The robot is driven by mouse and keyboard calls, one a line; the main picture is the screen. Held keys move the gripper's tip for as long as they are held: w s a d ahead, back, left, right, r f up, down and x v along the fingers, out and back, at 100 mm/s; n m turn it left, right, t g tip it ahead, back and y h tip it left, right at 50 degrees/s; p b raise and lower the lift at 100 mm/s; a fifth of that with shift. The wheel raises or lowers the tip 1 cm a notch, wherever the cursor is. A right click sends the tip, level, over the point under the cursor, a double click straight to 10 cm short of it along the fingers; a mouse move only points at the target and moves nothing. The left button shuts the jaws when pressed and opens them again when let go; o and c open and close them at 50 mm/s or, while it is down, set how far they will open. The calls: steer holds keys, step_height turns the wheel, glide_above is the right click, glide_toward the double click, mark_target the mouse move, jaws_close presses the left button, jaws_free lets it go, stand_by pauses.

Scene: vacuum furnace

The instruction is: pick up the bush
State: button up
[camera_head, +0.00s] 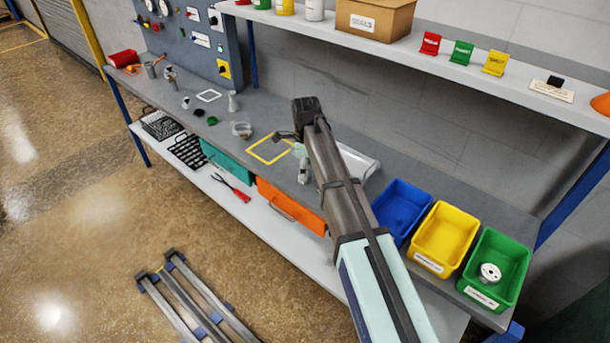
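I cannot tell for certain which small part is the bush. Candidates on the grey bench (330,215) are a short pale ring-like part (241,129), a grey cylinder (150,70) at the far left and a flared grey part (233,102). My gripper (298,158) hangs over the bench's front part, right of the yellow square outline (269,150). It is small and partly hidden by my arm, so its finger opening and any contact are unclear. The ring-like part lies left of my gripper, apart from it.
Blue (402,211), yellow (445,238) and green (497,266) bins stand at the right; the green one holds a white round part (489,272). A shelf (400,50) overhangs the back. A gauge panel (192,40) rises at the back left.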

steer(key=shift+f, duration=1.3)
jaws_close()
